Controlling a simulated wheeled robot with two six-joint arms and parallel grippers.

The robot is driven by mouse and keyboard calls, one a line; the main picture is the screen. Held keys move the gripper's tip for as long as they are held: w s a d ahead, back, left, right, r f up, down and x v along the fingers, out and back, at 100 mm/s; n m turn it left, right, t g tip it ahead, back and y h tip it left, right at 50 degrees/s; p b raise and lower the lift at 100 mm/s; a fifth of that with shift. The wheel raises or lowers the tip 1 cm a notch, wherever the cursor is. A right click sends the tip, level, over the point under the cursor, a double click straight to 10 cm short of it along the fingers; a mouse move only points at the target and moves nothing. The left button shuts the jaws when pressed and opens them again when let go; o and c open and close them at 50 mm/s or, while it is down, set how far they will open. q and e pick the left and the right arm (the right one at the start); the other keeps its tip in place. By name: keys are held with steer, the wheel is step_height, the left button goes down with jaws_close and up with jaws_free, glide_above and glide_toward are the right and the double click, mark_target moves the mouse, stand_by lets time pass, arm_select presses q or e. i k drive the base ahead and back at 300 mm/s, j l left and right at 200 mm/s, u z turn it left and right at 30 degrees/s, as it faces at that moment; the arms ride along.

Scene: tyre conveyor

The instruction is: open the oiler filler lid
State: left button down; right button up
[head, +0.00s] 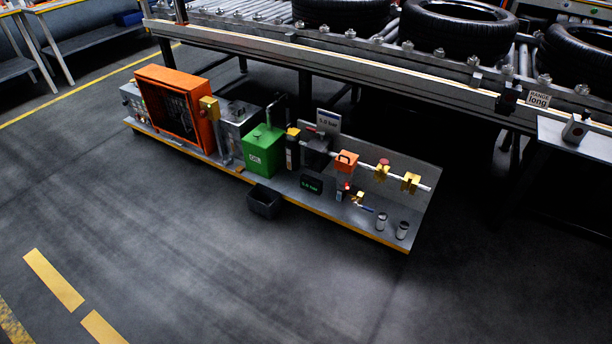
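A low service panel (225,172) with a yellow front edge stands on the floor under the conveyor. A green box (262,152) with a small white label, probably oil, sits near its middle. Neither of my grippers is in view.
An open orange cabinet (177,108) stands on the panel's left part. Two small cylinders (402,230) stand at the right end. The conveyor (370,62) with tyres (459,25) overhangs behind. The front floor is clear.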

mark_target(293, 131)
steer(key=i+j+z, duration=0.3)
steer(key=i+j, duration=0.25)
steer(key=i, duration=0.25)
steer(key=i+j+z, duration=0.3)
steer(key=i+j, duration=0.4)
